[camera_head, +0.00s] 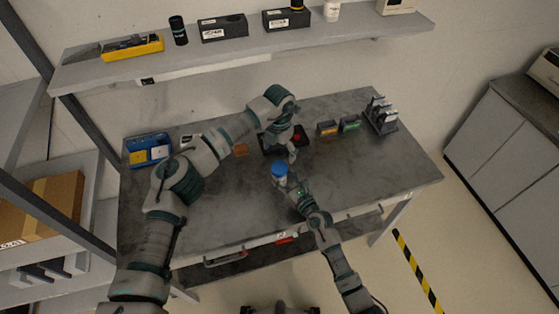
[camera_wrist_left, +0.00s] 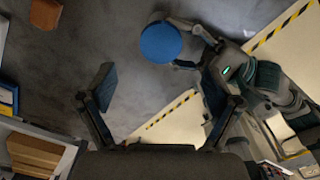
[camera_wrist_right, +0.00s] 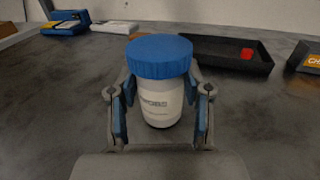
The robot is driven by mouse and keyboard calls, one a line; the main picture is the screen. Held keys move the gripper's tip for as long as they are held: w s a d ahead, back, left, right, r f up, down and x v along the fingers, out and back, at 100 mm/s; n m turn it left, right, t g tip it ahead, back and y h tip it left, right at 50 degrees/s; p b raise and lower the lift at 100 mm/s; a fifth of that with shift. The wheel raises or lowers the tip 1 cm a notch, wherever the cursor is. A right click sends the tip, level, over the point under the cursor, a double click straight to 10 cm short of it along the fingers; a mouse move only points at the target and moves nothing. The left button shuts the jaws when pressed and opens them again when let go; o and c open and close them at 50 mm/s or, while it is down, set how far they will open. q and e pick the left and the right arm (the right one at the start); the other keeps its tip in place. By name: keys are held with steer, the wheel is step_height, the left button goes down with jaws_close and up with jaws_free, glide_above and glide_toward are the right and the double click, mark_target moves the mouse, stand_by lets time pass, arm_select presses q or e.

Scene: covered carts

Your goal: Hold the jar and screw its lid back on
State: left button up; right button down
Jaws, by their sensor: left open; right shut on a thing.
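The white jar (camera_wrist_right: 160,102) stands upright between the fingers of my right gripper (camera_wrist_right: 161,108), which is shut on its body. The blue lid (camera_wrist_right: 160,56) sits level on top of the jar; I cannot tell whether it is threaded. The lid also shows in the head view (camera_head: 279,168) and the left wrist view (camera_wrist_left: 160,42). My left gripper (camera_wrist_left: 162,92) is open and empty. In the head view, it is just above and right of the lid, apart from it. In the left wrist view, the lid lies beyond the fingertips, not between them.
A black tray (camera_wrist_right: 210,57) with a red item (camera_wrist_right: 247,54) is behind the jar. A blue bin (camera_head: 148,149) is at the table's left; small boxes (camera_head: 328,128) and a rack (camera_head: 381,115) are at the right. A shelf (camera_head: 240,50) runs above. The table's right front is clear.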

arm_select(q)
step_height(320, 180, up, 4)
steer(key=shift+r, duration=0.1)
arm_select(e)
steer(key=shift+c, duration=2.1)
jaws_free()
steer(key=shift+d, duration=0.1)
steer(key=v, duration=1.2)
arm_select(q)
steer(key=shift+r, duration=0.1)
